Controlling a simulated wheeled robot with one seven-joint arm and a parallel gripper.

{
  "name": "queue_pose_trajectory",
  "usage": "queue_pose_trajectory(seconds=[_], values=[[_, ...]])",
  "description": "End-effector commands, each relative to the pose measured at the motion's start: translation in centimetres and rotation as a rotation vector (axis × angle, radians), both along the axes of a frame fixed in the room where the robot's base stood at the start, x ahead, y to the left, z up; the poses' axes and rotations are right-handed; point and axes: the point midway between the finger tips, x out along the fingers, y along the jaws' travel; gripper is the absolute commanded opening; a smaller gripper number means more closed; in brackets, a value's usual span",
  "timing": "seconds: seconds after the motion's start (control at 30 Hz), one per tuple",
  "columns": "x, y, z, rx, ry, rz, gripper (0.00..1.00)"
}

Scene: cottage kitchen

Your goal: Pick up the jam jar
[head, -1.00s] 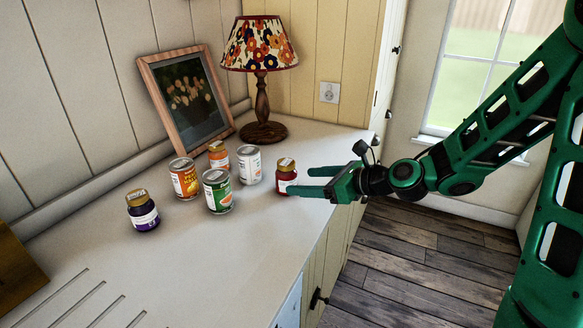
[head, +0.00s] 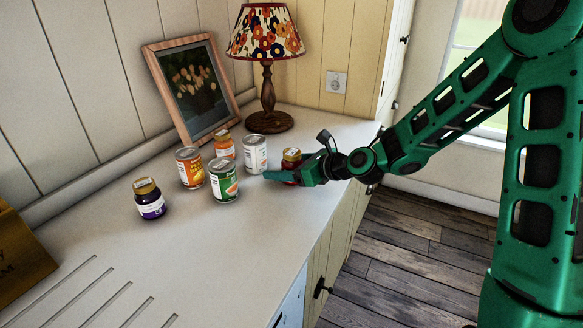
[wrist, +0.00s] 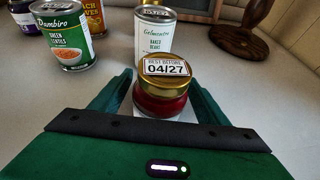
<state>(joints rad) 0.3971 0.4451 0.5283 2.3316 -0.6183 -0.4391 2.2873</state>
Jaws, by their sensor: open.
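The jam jar, a red jar with a gold lid (head: 291,155), stands upright near the counter's right edge, partly hidden by my gripper in the head view. In the wrist view the red jar (wrist: 160,103) stands between the two green fingers, its lid label reading "BEST BEFORE 04/27". My gripper (wrist: 158,76) is open, with one finger on each side of the jar. I cannot tell whether either finger touches it. In the head view my gripper (head: 282,171) reaches in low from the right; its far finger is hidden.
A white baked beans can (head: 254,155) stands just beyond the jar. A green can (head: 223,181), an orange can (head: 190,168), an orange jar (head: 225,147) and a purple jar (head: 150,201) stand further left. A lamp (head: 267,95) and picture frame (head: 194,92) are behind. The front counter is clear.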

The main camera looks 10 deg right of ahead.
Motion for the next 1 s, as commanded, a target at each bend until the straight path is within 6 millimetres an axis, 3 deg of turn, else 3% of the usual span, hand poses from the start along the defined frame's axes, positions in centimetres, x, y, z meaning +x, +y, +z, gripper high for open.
queue_pose_trajectory(seconds=[0.27,0.37,0.5,0.53,1.0], values=[[0.3,0.3,-0.2,0.000,0.000,-0.001,0.69],[0.3,0.3,-0.1,0.000,0.000,-0.001,0.50],[0.3,0.3,-0.2,0.000,0.000,-0.001,0.16],[0.3,0.3,-0.1,0.000,-0.002,-0.001,0.14],[0.3,0.3,1.0,0.000,-0.003,0.001,0.14]])
